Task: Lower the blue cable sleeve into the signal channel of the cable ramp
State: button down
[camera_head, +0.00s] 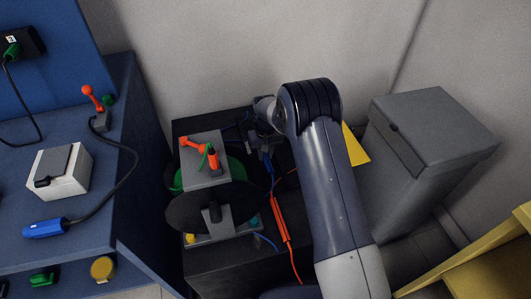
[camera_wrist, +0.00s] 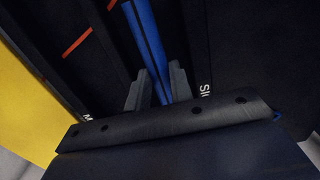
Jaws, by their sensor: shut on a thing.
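The blue cable sleeve (camera_wrist: 148,45) runs from the top of the wrist view down between the two fingers of my gripper (camera_wrist: 158,84). My gripper is shut on it. The black cable ramp (camera_wrist: 240,50) lies beneath, with a partly hidden label starting "SI" right of the sleeve and one starting "M" to the left. I cannot tell whether the sleeve is above the channel or inside it. In the head view my gripper (camera_head: 264,148) points down at the dark ramp (camera_head: 222,272), and a short blue piece of the sleeve (camera_head: 270,170) shows below it.
An orange sleeve (camera_head: 280,218) with a thin cable lies on the ramp, right of a cable reel (camera_head: 190,212). A grey bin (camera_head: 440,130) and a yellow piece (camera_head: 354,146) are right of my arm. A blue bench (camera_head: 100,215) is left.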

aim_at(266, 155)
jog(key=shift+f+b, duration=0.75)
jog(key=shift+f, duration=0.45)
dwell(0.4)
jog(key=c, duration=1.2)
grip_release()
jog(key=shift+o, duration=0.2)
notch_tip(266, 155, up, 11)
jog(key=p, duration=0.2)
jog(key=shift+p, duration=0.35)
notch_tip(266, 155, down, 11)
jog(key=b, duration=0.2)
jog(key=shift+b, duration=0.35)
jog(key=shift+r, duration=0.25)
